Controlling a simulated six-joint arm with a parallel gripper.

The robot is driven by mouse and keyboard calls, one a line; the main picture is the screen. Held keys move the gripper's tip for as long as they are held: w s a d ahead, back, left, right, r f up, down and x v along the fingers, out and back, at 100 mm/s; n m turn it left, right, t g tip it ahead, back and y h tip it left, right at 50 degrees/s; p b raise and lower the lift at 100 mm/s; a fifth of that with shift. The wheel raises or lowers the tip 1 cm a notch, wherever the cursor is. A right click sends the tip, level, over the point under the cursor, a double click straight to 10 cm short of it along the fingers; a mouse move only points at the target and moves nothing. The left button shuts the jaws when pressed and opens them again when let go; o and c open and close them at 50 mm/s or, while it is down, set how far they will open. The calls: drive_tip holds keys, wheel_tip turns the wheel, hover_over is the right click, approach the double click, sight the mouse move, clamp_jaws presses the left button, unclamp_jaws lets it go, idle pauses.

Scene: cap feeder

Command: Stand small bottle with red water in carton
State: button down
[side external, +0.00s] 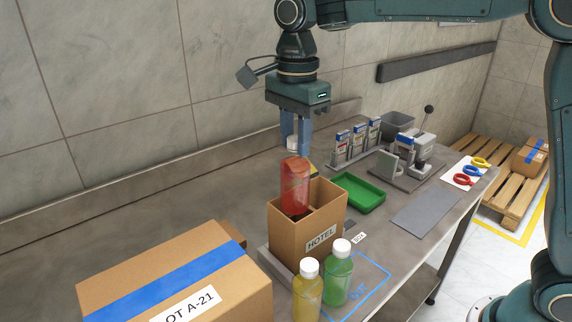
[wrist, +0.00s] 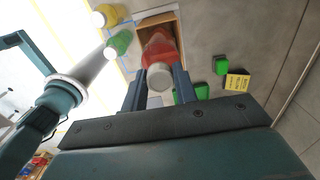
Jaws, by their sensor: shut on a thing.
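A small bottle with red water (side external: 294,186) hangs upright from my gripper (side external: 294,142), which is shut on its white cap or neck. The bottle's lower part is at the mouth of the open carton (side external: 307,228), labelled HOTEL, with its bottom hidden behind the front wall or just above it; I cannot tell how deep it is. In the wrist view the red bottle (wrist: 159,50) shows between the fingers of my gripper (wrist: 158,85), over the carton (wrist: 143,21).
A yellow bottle (side external: 307,292) and a green bottle (side external: 338,274) stand in front of the carton. A large closed box (side external: 175,275) is at left. A green tray (side external: 358,193) lies behind right, with a grey machine (side external: 408,158) beyond. A grey mat (side external: 425,211) is at right.

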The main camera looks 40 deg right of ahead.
sight(294, 193)
drive_tip(key=shift+f, duration=1.1)
drive_tip(key=shift+f, duration=5)
